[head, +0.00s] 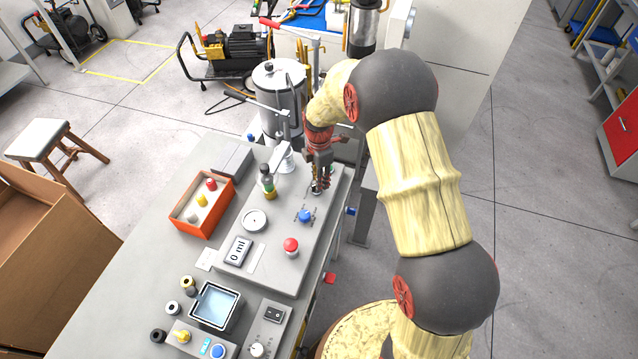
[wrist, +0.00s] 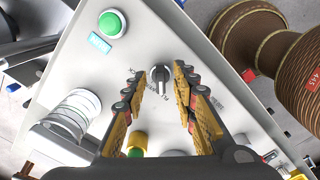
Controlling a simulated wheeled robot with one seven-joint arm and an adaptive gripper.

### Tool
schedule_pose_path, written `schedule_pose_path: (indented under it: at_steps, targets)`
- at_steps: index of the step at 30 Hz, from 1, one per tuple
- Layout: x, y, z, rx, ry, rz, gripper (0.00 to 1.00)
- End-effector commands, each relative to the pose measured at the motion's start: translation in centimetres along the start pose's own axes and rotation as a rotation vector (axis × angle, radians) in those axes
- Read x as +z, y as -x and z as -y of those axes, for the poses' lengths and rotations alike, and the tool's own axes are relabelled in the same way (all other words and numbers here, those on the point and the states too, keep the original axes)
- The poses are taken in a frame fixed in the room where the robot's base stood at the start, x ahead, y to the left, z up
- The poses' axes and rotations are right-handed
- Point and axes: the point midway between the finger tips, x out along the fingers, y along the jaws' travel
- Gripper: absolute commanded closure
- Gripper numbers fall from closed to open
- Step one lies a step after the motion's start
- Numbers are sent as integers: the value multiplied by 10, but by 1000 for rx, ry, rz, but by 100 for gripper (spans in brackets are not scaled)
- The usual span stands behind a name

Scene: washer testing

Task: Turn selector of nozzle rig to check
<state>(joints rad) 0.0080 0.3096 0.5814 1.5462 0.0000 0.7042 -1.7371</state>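The selector (wrist: 159,74) is a small dark knob in a silver ring on a light grey panel (wrist: 105,65), in the middle of the wrist view. Printed lettering surrounds it, partly hidden by the fingers and hard to read. In the head view, my gripper (head: 318,184) points down at the far right part of the grey rig panel (head: 270,267) and largely hides the selector. In the wrist view, my gripper's two fingers are apart, one on each side of the selector. I cannot tell whether they touch it.
A green button (wrist: 112,23) with a cyan label is near the selector. On the rig, a blue knob (head: 305,216), red button (head: 291,245), gauge (head: 254,220) and "0 ml" display (head: 237,250) lie nearer. A metal tank (head: 279,95) stands behind; an orange box (head: 203,205) is left.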

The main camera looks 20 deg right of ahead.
Motion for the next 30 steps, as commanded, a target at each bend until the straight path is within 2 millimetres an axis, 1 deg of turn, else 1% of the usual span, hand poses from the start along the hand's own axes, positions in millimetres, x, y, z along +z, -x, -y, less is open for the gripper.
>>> schedule_pose_path:
  at_steps: [1,4,7,14,27,30]
  targets:
    - [0,-7,1,-2,0,0,72]
    - [0,-15,0,0,-1,0,72]
    - [0,-18,0,0,-1,0,72]
    - [0,-18,0,0,-1,0,72]
    - [0,-18,0,0,-1,0,96]
    - [0,-18,0,0,-1,0,100]
